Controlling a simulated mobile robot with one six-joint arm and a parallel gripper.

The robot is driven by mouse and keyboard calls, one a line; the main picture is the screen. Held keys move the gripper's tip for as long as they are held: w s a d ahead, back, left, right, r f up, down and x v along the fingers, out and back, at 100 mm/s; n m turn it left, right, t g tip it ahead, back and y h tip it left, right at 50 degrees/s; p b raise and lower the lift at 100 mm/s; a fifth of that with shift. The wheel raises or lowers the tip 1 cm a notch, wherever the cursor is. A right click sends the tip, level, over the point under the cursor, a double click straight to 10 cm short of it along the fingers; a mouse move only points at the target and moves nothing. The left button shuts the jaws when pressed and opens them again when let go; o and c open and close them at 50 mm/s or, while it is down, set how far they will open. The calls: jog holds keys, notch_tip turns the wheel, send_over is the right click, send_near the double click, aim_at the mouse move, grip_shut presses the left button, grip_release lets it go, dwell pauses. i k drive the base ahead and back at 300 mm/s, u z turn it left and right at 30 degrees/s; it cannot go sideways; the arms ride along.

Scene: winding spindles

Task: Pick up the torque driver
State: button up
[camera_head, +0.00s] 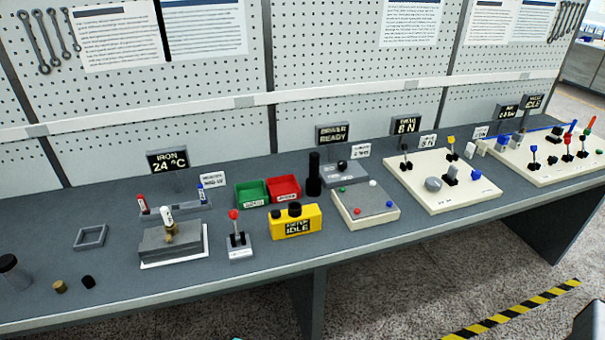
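A black upright cylinder (314,175), which looks like the torque driver, stands on the grey bench just left of a grey block under a sign reading "DRIVER READY" (332,135). It is upright, with the red bin close on its left. Nothing covers its front. My gripper is not in view.
Around it are a green bin (251,194), a red bin (284,189), a yellow box reading "IDLE" (296,222) and a board with coloured knobs (365,205). A red-tipped lever (237,240) stands front left. A pegboard wall (340,60) rises behind the bench.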

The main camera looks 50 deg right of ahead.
aim_at(313, 173)
jog(key=z, duration=1.3)
jog(key=k, duration=0.1)
jog(key=u, duration=2.7)
jog(key=k, duration=2)
jog(key=z, duration=0.65)
